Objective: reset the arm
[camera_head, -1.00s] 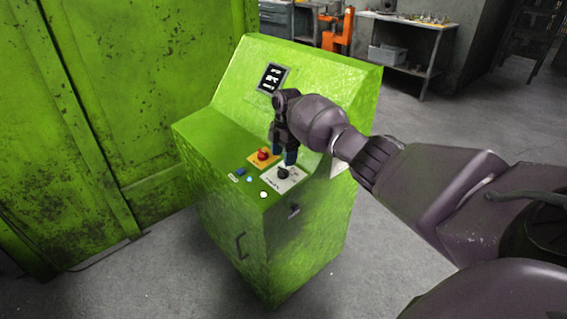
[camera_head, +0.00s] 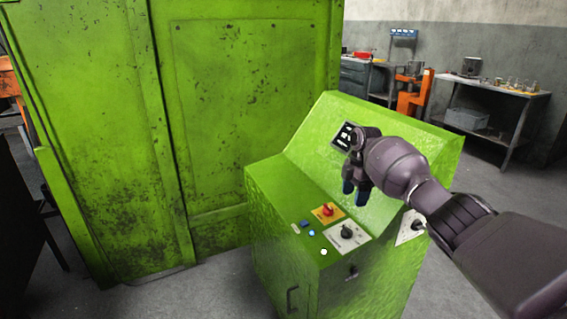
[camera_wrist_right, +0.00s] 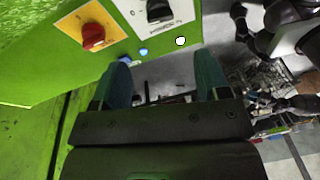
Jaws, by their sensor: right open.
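My right arm reaches in from the right in the head view. Its gripper (camera_head: 356,187) is above the control panel of the green console (camera_head: 275,178), near the black rotary knob (camera_head: 347,232) and the red knob on a yellow plate (camera_head: 327,210). The gripper is open and empty, apart from the controls. In the right wrist view its two teal fingertips (camera_wrist_right: 163,80) are spread, with the red knob (camera_wrist_right: 93,36) and black knob (camera_wrist_right: 158,10) beyond them. My left gripper is not in view.
A large scuffed green press housing (camera_head: 250,90) stands left of the console. A workbench (camera_head: 500,88) with small parts and an orange stand (camera_head: 412,95) are at the back right. Grey floor is open on the right.

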